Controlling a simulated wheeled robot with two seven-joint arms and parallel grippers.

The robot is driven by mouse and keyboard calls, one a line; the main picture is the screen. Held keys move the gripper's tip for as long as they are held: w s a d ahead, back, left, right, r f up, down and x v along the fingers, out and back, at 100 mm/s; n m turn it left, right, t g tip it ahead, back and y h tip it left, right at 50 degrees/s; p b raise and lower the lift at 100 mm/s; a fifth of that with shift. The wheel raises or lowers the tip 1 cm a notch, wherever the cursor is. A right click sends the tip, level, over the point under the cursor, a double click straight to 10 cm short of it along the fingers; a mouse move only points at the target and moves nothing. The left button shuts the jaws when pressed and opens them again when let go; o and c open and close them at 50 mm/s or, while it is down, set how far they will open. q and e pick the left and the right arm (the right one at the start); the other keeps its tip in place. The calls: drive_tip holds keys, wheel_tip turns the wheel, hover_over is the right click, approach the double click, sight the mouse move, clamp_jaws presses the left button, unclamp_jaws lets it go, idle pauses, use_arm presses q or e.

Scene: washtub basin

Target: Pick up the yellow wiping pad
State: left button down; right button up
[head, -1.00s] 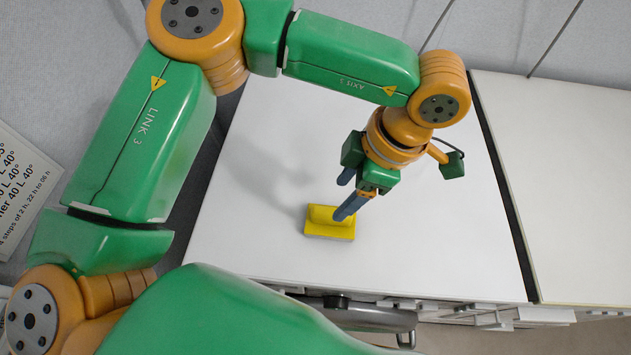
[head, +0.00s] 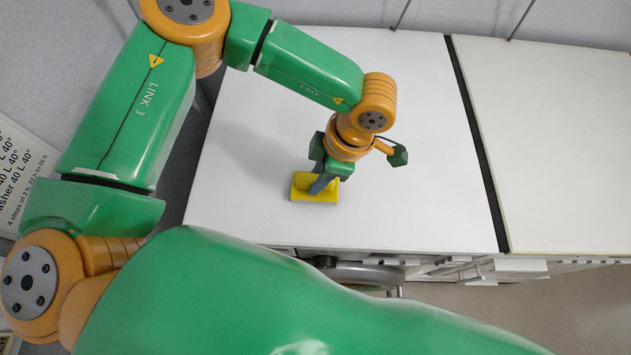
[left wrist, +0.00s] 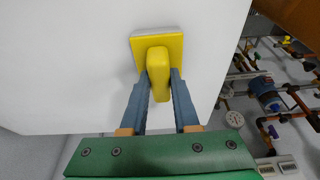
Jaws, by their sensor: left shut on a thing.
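The yellow wiping pad (head: 302,194) is a flat yellow block with a raised grip and a pale underside. It sits on the white top (head: 400,110) of a cabinet, near the front edge. My left gripper (head: 320,186) points down at it, with its blue fingers on both sides of the grip. In the left wrist view, the pad's base (left wrist: 141,46) and raised grip show, and the left gripper (left wrist: 160,88) is shut on that grip. I cannot tell whether the pad is clear of the surface. My right gripper is not in view.
A second white cabinet top (head: 570,140) stands to the right, past a dark gap (head: 478,150). A round door (head: 365,274) is on the front below the pad. A printed sign (head: 20,180) hangs at the left. The white top around the pad is clear.

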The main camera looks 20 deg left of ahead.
sight(314, 178)
use_arm(q)
drive_tip(key=shift+r, duration=0.25)
drive_tip(key=v, duration=0.1)
drive_tip(key=b+v, duration=0.1)
drive_tip(key=shift+a+r, duration=0.15)
drive_tip(key=shift+r, duration=0.3)
drive_tip(key=s+d+r+b, duration=0.1)
drive_tip(key=s+d+r, duration=0.1)
drive_tip(key=d+r, duration=0.3)
drive_tip(key=s+d+r+b, duration=0.1)
drive_tip(key=d+r, duration=0.3)
drive_tip(key=d, duration=0.4)
drive_tip(key=shift+s+r, duration=0.4)
drive_tip(key=shift+s, duration=0.45)
